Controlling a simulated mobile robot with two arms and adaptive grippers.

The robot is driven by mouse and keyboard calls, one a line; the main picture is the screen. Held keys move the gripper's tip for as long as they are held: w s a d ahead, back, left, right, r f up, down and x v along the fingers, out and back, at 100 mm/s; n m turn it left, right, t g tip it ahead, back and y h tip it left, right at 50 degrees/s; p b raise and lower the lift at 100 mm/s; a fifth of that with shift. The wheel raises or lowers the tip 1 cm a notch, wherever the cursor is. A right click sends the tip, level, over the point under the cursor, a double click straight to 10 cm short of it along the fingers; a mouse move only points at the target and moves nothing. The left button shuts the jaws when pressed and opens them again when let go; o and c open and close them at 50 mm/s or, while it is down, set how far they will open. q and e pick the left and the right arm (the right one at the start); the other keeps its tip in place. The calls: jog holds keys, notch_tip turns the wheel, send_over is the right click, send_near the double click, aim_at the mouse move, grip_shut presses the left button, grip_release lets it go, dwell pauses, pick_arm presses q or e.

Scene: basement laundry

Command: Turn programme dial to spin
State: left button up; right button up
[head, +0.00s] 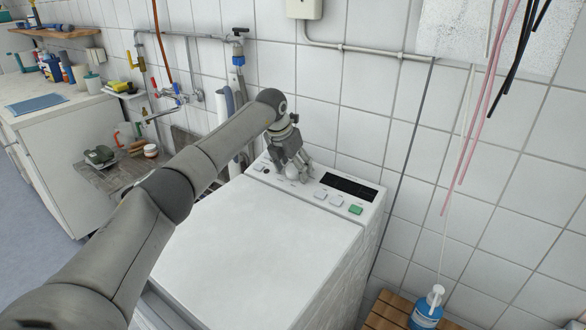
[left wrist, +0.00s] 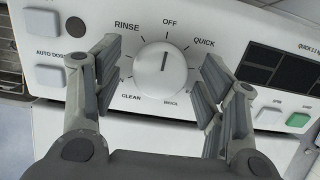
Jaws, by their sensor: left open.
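The programme dial (left wrist: 160,72) is a round white knob on the washing machine's white control panel (left wrist: 268,30). Its dark pointer line stands almost upright, toward OFF. RINSE is at its upper left, QUICK at its upper right and CLEAN at its lower left. Other labels at the sides are partly hidden by my fingers, and I cannot read SPIN. My left gripper (left wrist: 160,82) is open, one finger on each side of the dial, with gaps showing between. In the head view my left gripper (head: 290,160) is over the panel and mostly covers the dial. My right gripper is not in view.
The panel has a dark display (head: 348,187), pale buttons and a green button (head: 356,210) right of the dial. The machine's white top (head: 250,250) is clear. A tiled wall stands close behind. A blue bottle (head: 428,308) stands on a slatted wooden surface at the lower right.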

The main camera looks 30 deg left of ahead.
pick_arm(q)
jog(key=shift+c, duration=0.9)
jog(key=c, duration=0.9)
jog(key=shift+o, duration=0.2)
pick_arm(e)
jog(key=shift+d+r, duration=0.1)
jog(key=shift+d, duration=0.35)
pick_arm(q)
jog(key=shift+r, duration=0.1)
jog(key=n+p, duration=0.1)
jog(key=n, duration=0.1)
jog(key=shift+n+p, duration=0.4)
jog(key=n+p, duration=0.1)
jog(key=n, duration=0.3)
jog(key=shift+n+y+p, duration=0.3)
jog(key=shift+y+p, duration=0.1)
jog(key=n+p, duration=0.1)
jog(key=n, duration=0.3)
jog(key=shift+n+g+y+p, duration=0.3)
jog(key=shift+n+p, duration=0.3)
jog(key=shift+n, duration=1.6)
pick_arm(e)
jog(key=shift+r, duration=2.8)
